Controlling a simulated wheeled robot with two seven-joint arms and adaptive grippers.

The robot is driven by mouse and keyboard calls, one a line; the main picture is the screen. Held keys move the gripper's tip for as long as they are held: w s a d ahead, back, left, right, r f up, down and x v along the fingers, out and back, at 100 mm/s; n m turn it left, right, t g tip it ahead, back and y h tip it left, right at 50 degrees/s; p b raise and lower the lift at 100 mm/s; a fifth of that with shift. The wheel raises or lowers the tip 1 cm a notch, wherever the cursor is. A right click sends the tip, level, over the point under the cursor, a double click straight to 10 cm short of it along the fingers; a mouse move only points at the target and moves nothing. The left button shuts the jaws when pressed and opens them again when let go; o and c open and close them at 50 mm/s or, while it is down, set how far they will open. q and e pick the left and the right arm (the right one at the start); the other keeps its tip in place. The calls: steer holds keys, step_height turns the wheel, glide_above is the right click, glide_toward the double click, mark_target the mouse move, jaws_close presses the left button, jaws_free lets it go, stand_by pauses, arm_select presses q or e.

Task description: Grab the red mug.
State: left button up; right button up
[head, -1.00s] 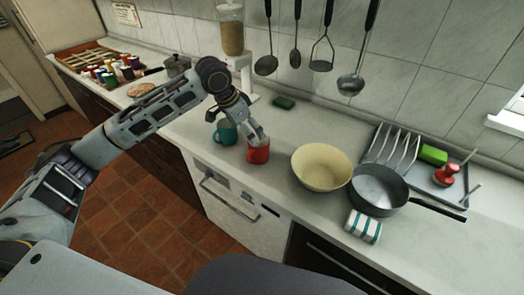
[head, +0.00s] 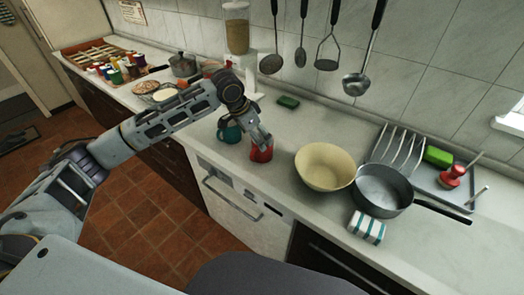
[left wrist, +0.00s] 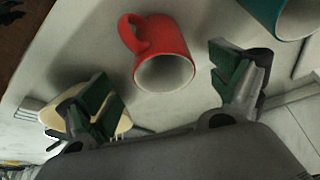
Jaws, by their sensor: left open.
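The red mug (head: 261,155) stands on the counter between a teal mug and a cream bowl. My left gripper (head: 260,139) is just above and behind it in the head view, partly covering it. In the left wrist view the red mug (left wrist: 165,55) appears between the spread fingers, its handle to the upper left and its open mouth towards the camera. My left gripper (left wrist: 167,88) is open, its green-padded fingers apart and empty. Whether a finger touches the mug cannot be told. My right gripper is not in view.
The teal mug (head: 229,131) stands close left of the red mug; it also shows in the left wrist view (left wrist: 285,15). The cream bowl (head: 325,166) and a grey saucepan (head: 384,190) stand to the right. A striped sponge (head: 367,227) lies near the front edge.

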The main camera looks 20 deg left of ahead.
arm_select(q)
steer(key=shift+x, duration=1.75)
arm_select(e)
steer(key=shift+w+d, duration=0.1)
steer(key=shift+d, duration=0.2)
arm_select(q)
steer(key=shift+w+x, duration=0.1)
steer(key=shift+x, duration=0.85)
steer(key=shift+w+x, duration=0.15)
steer(key=shift+x, duration=0.85)
steer(key=shift+w+d+f, duration=0.1)
steer(key=shift+d+f, duration=0.05)
steer(key=shift+f, duration=0.3)
steer(key=shift+c, duration=0.2)
steer(key=c, duration=0.9)
steer(key=shift+f, duration=0.1)
steer(key=shift+c, duration=0.7)
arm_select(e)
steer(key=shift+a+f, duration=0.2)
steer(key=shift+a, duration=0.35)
